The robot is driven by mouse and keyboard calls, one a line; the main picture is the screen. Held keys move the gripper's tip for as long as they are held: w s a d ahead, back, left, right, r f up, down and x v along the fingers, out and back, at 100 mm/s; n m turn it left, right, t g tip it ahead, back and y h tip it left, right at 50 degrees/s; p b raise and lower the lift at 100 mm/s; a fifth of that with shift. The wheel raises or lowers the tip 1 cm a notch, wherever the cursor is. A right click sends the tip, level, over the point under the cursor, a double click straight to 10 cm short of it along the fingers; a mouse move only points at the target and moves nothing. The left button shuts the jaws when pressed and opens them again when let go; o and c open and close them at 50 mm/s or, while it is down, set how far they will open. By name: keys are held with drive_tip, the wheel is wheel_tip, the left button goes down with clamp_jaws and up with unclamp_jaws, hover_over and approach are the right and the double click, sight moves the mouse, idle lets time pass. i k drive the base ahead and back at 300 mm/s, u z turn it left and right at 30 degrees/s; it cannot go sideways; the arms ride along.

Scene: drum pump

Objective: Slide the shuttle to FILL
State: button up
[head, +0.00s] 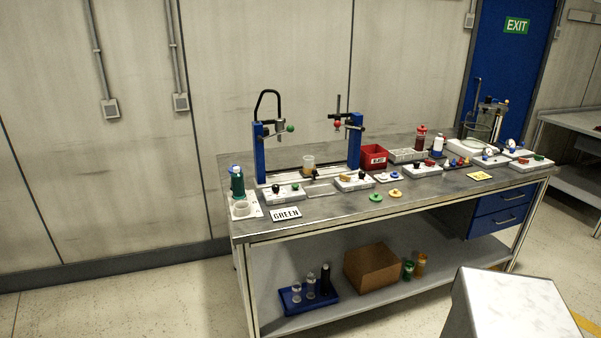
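A filling station with two blue posts (354,142) stands on the steel bench. A long pale base (285,178) runs between the posts. A small cup (308,163) with amber content stands upright near the middle of this base, nearer the right post. The shuttle may be the part under the cup, but it is too small to tell apart. I cannot read any FILL mark. A black hose arches over the left post, with a green knob (290,128). A red knob (337,124) is at the right post. My gripper is not in view.
A pale block (515,305) of unclear kind is at lower right. Floor left of the bench is clear.

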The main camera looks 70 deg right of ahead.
sight(306, 173)
drive_tip(key=u, duration=0.15)
drive_tip(key=k, duration=2.3)
drive_tip(key=z, duration=0.75)
drive_tip(key=i, duration=1)
